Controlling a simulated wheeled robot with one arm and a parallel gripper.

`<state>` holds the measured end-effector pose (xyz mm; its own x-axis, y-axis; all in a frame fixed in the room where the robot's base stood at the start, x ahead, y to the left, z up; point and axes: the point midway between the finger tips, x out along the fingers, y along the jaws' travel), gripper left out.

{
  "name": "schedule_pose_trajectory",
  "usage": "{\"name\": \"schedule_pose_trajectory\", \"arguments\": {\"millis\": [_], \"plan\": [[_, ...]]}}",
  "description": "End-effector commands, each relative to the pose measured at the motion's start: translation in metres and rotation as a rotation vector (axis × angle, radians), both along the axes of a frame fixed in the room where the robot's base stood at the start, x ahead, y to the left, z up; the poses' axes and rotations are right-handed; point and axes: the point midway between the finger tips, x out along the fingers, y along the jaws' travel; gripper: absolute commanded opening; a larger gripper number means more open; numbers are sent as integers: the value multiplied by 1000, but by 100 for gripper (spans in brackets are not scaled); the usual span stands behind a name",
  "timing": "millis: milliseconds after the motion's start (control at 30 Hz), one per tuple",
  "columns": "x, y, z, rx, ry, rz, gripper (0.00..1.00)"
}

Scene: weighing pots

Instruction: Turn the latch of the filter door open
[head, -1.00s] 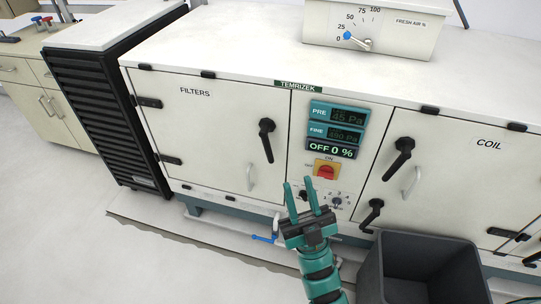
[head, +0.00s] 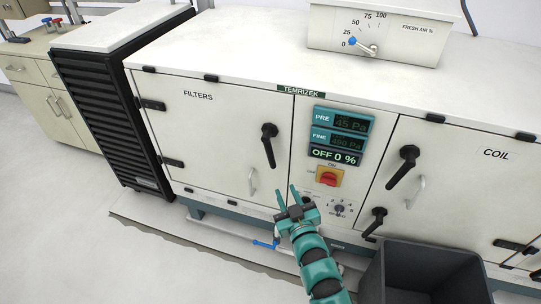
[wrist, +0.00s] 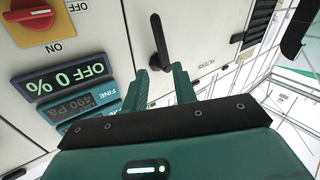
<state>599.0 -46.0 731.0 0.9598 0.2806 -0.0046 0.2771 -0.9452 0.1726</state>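The filter door (head: 215,125) is a white panel marked FILTERS on the left of the cabinet, and it looks closed. Its latch (head: 269,143) is a black lever near the door's right edge, with its pivot at the top and its handle hanging down, slightly tilted. My gripper (head: 288,192) is teal, open and empty, below and slightly right of the latch, apart from it. In the wrist view the latch (wrist: 160,38) stands beyond the two spread fingertips (wrist: 160,78), roughly between them. The door's pale grab handle (head: 252,181) sits lower down.
Right of the door are the pressure displays (head: 338,137), a red switch (head: 328,177) and a small dial (head: 339,208). The coil door (head: 460,180) has its own black latches. A dark bin (head: 420,270) stands at front right. A blue-handled valve (head: 265,244) is low beneath the cabinet.

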Motion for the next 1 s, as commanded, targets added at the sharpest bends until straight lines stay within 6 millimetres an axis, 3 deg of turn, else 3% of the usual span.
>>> {"name": "schedule_pose_trajectory", "arguments": {"millis": [1000], "plan": [[137,41,2,1,-5,1,28]]}}
